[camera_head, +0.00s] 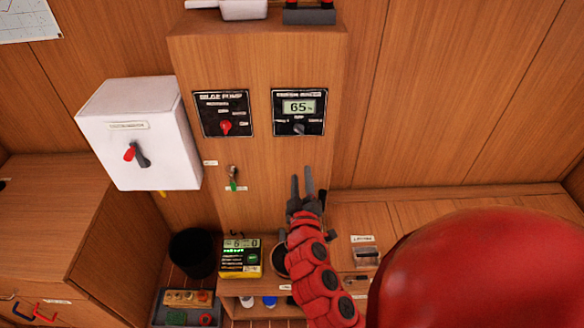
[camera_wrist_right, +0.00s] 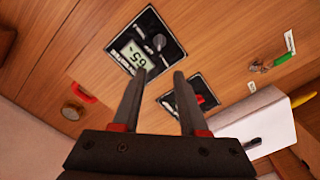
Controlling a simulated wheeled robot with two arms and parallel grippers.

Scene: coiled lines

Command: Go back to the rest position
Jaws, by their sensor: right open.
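My right gripper (camera_head: 302,184) is open and empty, raised in front of the wooden panel (camera_head: 265,170). Its two dark fingers point up, below the panel with the 65 display (camera_head: 298,112). In the right wrist view, the gripper (camera_wrist_right: 158,85) shows its fingers spread apart with nothing between them. The display panel (camera_wrist_right: 148,45) lies beyond the fingertips there. My red right arm comes up from the bottom of the head view. My left gripper is not in view.
A bilge pump panel (camera_head: 224,114) with a red knob and a key switch (camera_head: 233,177) are on the wood. A white box (camera_head: 140,132) with a red and grey handle is at left. A yellow-black device (camera_head: 240,258), a black bin (camera_head: 192,252) and a tray (camera_head: 160,312) sit lower.

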